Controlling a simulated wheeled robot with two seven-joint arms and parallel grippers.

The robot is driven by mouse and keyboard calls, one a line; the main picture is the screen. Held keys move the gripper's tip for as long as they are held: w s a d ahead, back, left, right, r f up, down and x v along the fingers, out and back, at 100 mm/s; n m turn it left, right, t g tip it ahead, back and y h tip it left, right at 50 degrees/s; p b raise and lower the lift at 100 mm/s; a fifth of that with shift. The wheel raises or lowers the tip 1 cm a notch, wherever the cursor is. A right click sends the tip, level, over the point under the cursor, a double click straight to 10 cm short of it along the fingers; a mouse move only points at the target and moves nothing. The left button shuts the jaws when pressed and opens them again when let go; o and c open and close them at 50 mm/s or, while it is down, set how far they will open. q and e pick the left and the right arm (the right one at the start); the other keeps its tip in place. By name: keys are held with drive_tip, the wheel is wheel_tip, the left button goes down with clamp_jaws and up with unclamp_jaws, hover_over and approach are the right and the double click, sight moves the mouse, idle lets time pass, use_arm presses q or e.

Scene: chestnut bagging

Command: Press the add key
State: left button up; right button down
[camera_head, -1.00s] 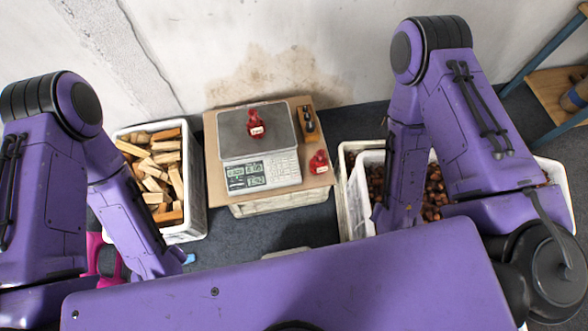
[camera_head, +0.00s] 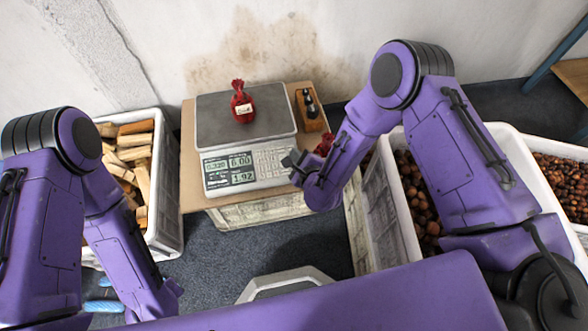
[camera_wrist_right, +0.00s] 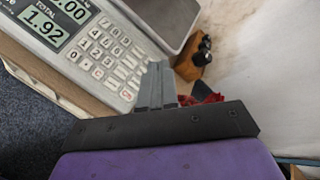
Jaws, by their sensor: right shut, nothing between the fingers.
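The weighing scale (camera_head: 246,180) stands on cardboard, its display (camera_head: 229,170) lit and reading 1.92 as total. Its keypad (camera_head: 272,161) is right of the display, and number keys (camera_wrist_right: 104,55) show in the right wrist view. I cannot pick out the add key by its label. A red bag (camera_head: 242,104) with a white tag sits upright on the grey pan (camera_head: 215,120). My right gripper (camera_head: 291,162) is shut and empty at the keypad's right edge. Its fingertips (camera_wrist_right: 156,68) cover some keys in the wrist view; contact cannot be told.
A wooden block with dark weights (camera_head: 311,110) stands right of the scale. Another red bag (camera_head: 324,146) is partly hidden behind my right arm. A crate of wood pieces (camera_head: 168,205) is on the left, a chestnut crate (camera_head: 384,222) on the right.

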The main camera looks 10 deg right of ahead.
drive_tip(key=f+b, duration=0.2)
drive_tip(key=w+f+b, duration=0.1)
drive_tip(key=f+b, duration=0.1)
drive_tip(key=f, duration=0.1)
drive_tip(key=w+f+b, duration=0.1)
drive_tip(key=f+b, duration=0.1)
drive_tip(key=b, duration=0.1)
drive_tip(key=shift+w+f, duration=0.1)
drive_tip(key=shift+f, duration=0.1)
drive_tip(key=shift+w+f+b, duration=0.25)
drive_tip(key=shift+f+b, duration=0.1)
drive_tip(key=shift+f, duration=0.1)
drive_tip(key=shift+f, duration=0.1)
idle(1.5)
drive_tip(key=shift+w+f+b, duration=0.1)
drive_tip(key=shift+f+b, duration=0.2)
drive_tip(key=shift+b, duration=0.05)
drive_tip(key=shift+w+f+b, duration=0.1)
drive_tip(key=shift+f+b, duration=0.2)
idle(0.5)
drive_tip(key=shift+s+r+p, duration=0.25)
drive_tip(key=shift+r+p, duration=0.5)
